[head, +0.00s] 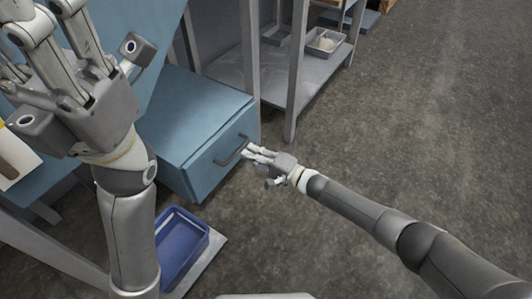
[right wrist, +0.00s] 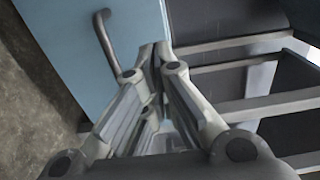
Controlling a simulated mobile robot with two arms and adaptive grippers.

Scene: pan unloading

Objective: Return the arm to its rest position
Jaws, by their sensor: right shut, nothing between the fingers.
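My right gripper (head: 252,152) reaches in from the lower right in the head view. It is shut and empty, close to the handle (head: 233,151) of a blue drawer cabinet (head: 195,130). In the right wrist view its fingers (right wrist: 155,55) meet at the tips, and the dark handle (right wrist: 106,38) stands to their left, apart from them. My left gripper (head: 75,85) is large in the upper left of the head view. Its fingers run up out of the frame, so its tips are hidden.
A grey metal shelf (head: 270,80) stands behind the cabinet, with a grey tray (head: 325,42) on it. A blue bin (head: 180,240) sits low beside my left arm. The concrete floor (head: 430,110) on the right is clear.

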